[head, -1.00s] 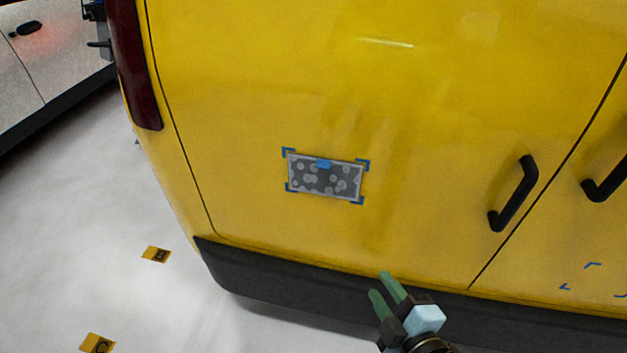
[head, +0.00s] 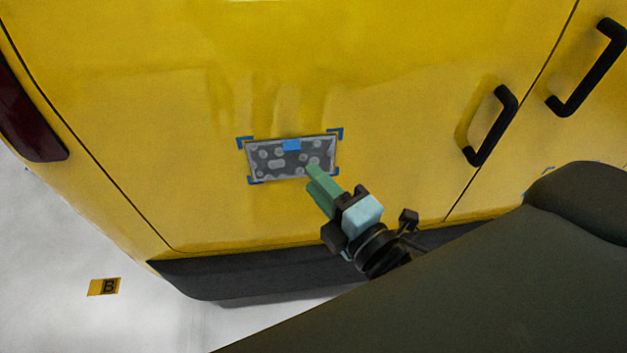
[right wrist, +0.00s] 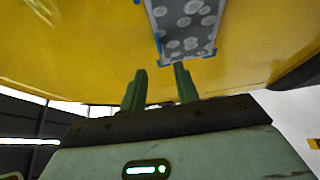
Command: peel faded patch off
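The faded patch (head: 270,162) is a grey rectangle with pale spots, flat on the yellow van panel. Blue corner marks frame it, and a blue tab (head: 291,145) sits at its top edge. In the right wrist view the patch (right wrist: 183,22) shows ahead, beyond the fingertips. My right gripper (head: 315,178) has green fingers in front of the patch's lower right part; whether they touch it I cannot tell. In the right wrist view the right gripper (right wrist: 160,72) is open, with nothing between its fingers. My left gripper is not in view.
Black door handles (head: 491,127) stand out from the yellow van (head: 400,110) to the right. A dark bumper (head: 230,272) runs below the panel. A floor marker "B" (head: 104,287) lies at the lower left on clear pale floor.

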